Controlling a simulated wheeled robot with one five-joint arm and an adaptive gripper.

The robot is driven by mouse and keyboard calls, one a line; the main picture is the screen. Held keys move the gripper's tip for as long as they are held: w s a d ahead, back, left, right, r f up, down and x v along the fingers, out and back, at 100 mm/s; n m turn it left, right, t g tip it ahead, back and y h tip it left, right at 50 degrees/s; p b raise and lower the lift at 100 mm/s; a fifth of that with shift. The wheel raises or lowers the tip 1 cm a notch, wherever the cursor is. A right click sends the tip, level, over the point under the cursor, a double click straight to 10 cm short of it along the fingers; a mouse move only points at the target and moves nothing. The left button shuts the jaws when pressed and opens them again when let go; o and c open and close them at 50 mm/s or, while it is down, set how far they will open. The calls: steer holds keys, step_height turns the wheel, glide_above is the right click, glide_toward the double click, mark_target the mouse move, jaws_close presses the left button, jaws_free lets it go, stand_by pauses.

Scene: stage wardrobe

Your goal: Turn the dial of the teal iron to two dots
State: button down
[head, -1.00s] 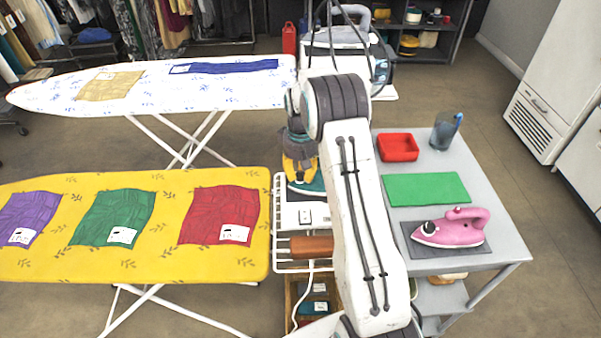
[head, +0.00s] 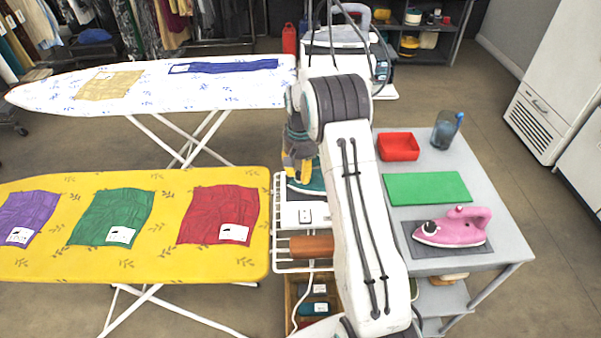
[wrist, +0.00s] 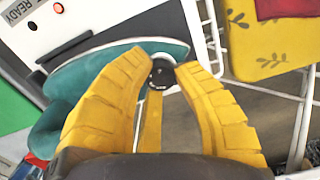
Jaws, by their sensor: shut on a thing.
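The teal iron (head: 314,186) stands on a white station at the left of my arm, partly hidden by my gripper and arm. In the wrist view its teal body (wrist: 85,78) runs from the left to the fingertips. My gripper (wrist: 163,70) has its yellow fingers closed on the black round dial (wrist: 160,76) of the iron, one finger on each side. Small pale marks show on the dial, but I cannot read its setting. In the head view my gripper (head: 298,172) points down at the iron, and the dial is hidden.
A grey table (head: 490,215) at the right holds a red tray (head: 398,147), a green mat (head: 427,190) and a pink iron (head: 452,229). The station (wrist: 100,15) has a READY label.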

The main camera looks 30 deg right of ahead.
mark_target(300, 173)
steer(key=shift+f+m, duration=0.15)
steer(key=shift+m, duration=0.85)
steer(key=c, duration=0.9)
jaws_free()
step_height(300, 173, up, 12)
steer(key=shift+r, duration=0.1)
